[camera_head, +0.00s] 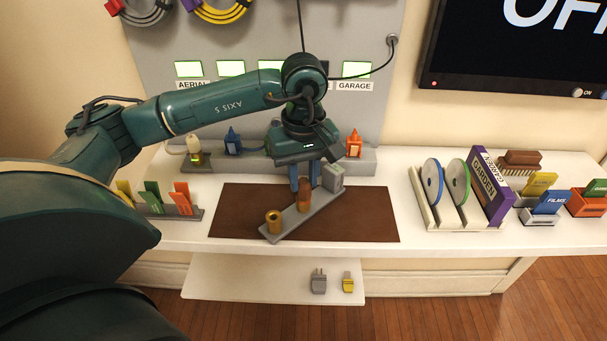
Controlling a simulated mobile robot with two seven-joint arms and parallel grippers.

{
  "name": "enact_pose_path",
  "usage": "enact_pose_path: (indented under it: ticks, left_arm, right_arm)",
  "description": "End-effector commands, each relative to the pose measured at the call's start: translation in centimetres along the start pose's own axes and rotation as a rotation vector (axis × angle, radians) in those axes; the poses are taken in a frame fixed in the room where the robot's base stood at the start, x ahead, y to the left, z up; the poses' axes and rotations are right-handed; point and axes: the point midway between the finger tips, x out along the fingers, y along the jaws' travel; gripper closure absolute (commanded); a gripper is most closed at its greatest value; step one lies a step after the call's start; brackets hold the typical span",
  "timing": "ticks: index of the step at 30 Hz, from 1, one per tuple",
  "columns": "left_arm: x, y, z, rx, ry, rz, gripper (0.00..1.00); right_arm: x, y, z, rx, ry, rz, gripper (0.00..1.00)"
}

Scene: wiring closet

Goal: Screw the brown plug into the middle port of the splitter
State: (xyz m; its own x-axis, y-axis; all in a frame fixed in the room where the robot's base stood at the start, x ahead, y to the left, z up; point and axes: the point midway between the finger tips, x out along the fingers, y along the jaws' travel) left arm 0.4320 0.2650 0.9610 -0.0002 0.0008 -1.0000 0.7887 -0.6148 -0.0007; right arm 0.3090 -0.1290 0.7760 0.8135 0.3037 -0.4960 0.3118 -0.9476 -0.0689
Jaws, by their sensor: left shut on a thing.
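The splitter (287,224) is a grey bar lying at a slant on the brown mat. A brass port (273,221) stands open at its near left end, and a grey block (333,178) stands at its far right end. The brown plug (304,195) is upright over the middle of the bar, with its lower end at the middle port; I cannot tell how deep it sits. My left gripper (304,179) points down from above with its blue fingers shut on the plug's upper part. The middle port is hidden by the plug. My right gripper is not in view.
The brown mat (375,225) has free room on both sides. Coloured cards (152,196) stand in a rack at left. Blue and orange plugs (354,143) stand on the back ledge. Discs, a purple box (483,187) and card holders fill the right. Two small plugs (318,281) lie on the lower shelf.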

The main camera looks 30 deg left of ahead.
Motion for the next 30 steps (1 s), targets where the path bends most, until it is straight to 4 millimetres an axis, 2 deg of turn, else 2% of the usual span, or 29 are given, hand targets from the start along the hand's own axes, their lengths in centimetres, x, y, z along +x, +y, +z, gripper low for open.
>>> enact_pose_path:
  ticks: [3,4,13,20,30]
  left_arm:
    - [0.01,-0.01,0.02,0.005,-0.001,0.0,1.0]
    - [0.0,-0.01,0.02,0.005,-0.001,0.0,0.75]
    - [0.0,0.0,0.01,0.002,0.0,0.0,0.51]
    - [0.01,0.0,0.01,-0.035,0.0,0.0,0.51]
    - [0.03,0.01,0.0,-0.708,-0.001,0.0,0.51]
  right_arm:
    - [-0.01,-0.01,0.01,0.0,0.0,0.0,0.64]
    - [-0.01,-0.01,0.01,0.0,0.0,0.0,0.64]
    - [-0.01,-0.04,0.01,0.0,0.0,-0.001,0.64]
    - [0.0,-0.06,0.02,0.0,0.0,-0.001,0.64]
    - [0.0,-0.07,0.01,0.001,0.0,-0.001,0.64]
